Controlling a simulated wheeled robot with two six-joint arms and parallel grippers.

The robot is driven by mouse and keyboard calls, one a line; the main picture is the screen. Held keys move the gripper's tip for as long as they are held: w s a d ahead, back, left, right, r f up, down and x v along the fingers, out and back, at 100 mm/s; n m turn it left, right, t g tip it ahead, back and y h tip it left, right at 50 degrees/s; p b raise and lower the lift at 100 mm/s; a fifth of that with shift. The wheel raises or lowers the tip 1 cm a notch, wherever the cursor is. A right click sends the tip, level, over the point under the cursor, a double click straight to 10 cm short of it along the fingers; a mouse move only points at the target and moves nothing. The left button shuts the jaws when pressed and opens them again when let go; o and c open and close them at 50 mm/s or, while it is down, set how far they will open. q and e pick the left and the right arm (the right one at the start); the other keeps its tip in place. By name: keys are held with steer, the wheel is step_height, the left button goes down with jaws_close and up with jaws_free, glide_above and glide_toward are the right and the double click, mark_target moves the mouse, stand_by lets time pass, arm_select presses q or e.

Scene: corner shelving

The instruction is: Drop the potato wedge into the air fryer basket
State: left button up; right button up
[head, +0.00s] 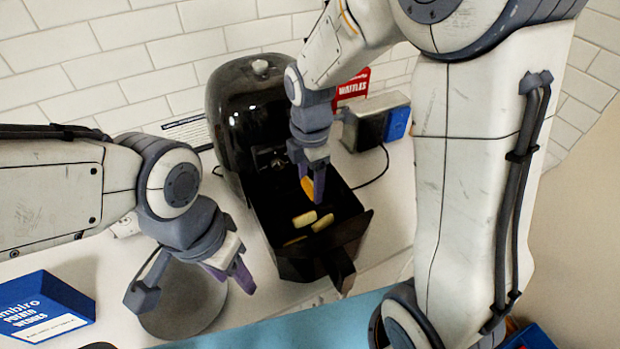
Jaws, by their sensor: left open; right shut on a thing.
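A black air fryer (228,105) stands on the counter against the tiled wall, with its basket (300,262) pulled out toward the front. Several pale yellow potato wedges (305,218) lie inside the basket. My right gripper (313,185) points down over the basket and is shut on an orange-yellow potato wedge (307,186). The held wedge is partly hidden by the fingers. My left gripper (240,276) is open and empty, to the left of the basket and lower in the picture.
A blue potato wedges box (45,308) lies at the far left. A grey round object (185,305) sits beneath my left gripper. A metal toaster-like appliance (372,122) and a red waffles box (352,85) stand right of the fryer. A dark cord crosses the counter.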

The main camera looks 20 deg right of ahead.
mark_target(310, 184)
steer(key=o, duration=1.2)
steer(key=shift+o, duration=0.2)
steer(key=shift+r, duration=0.1)
step_height(310, 184, up, 10)
steer(key=shift+r+b, duration=0.2)
steer(key=shift+b, duration=0.2)
steer(key=s+a+f+m, duration=0.3)
steer(key=s+m, duration=0.3)
steer(key=s, duration=0.3)
steer(key=s+a+f+m+y, duration=0.1)
steer(key=s+a+f+m, duration=0.2)
steer(key=s+m, duration=0.4)
steer(key=s+a, duration=0.1)
steer(key=s, duration=0.1)
steer(key=shift+s+a+f, duration=0.15)
steer(key=shift+s+f, duration=0.15)
steer(key=shift+s, duration=0.1)
